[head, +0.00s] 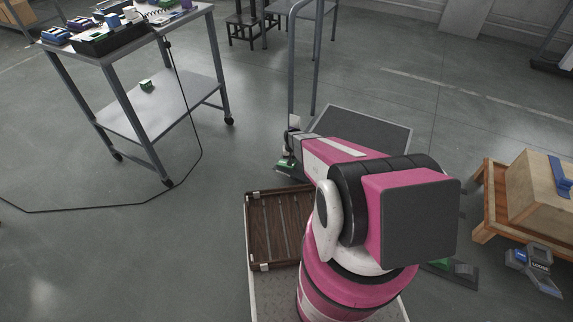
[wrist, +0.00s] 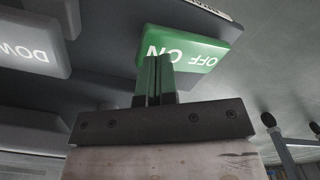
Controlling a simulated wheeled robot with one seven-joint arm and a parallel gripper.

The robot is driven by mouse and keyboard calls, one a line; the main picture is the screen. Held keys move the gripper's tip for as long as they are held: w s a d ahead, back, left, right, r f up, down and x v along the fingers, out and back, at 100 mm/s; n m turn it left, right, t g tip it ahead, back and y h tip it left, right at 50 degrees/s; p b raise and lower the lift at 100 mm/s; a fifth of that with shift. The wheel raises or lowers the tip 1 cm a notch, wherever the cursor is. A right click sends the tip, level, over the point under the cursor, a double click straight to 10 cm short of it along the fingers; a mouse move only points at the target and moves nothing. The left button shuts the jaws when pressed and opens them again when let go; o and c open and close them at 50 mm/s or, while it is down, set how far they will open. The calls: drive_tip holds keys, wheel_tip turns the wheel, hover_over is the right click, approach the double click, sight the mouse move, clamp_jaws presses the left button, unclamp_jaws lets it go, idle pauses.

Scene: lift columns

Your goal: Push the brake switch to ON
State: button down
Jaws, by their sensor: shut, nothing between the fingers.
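The brake switch (wrist: 208,52) is a green rocker with white ON and OFF lettering, upside down in the wrist view. ON is on its left half and OFF on its right. My gripper (wrist: 158,60) is shut and empty, its two fingers side by side just in front of the ON half. The fingertips overlap the lower edge of the ON lettering; I cannot tell if they touch the switch. Which way the rocker is tilted is unclear. In the head view a small green part (head: 286,165) shows at the end of my arm, mostly too small to read.
A grey post (head: 292,70) rises beside a dark platform (head: 385,131). A cart (head: 175,103) with a hanging cable stands left, a wooden crate (head: 535,185) right.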

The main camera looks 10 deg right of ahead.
drive_tip(key=shift+f, duration=1.1)
idle(0.6)
drive_tip(key=shift+r, duration=3.55)
drive_tip(key=s+r, duration=0.7)
drive_tip(key=r, duration=0.4)
drive_tip(key=s+r, duration=0.7)
drive_tip(key=r, duration=0.4)
drive_tip(key=s+r+n, duration=0.1)
drive_tip(key=s+r, duration=0.6)
drive_tip(key=r, duration=0.5)
drive_tip(key=shift+s, duration=0.15)
drive_tip(key=shift+d+f, duration=0.1)
drive_tip(key=shift+d, duration=0.05)
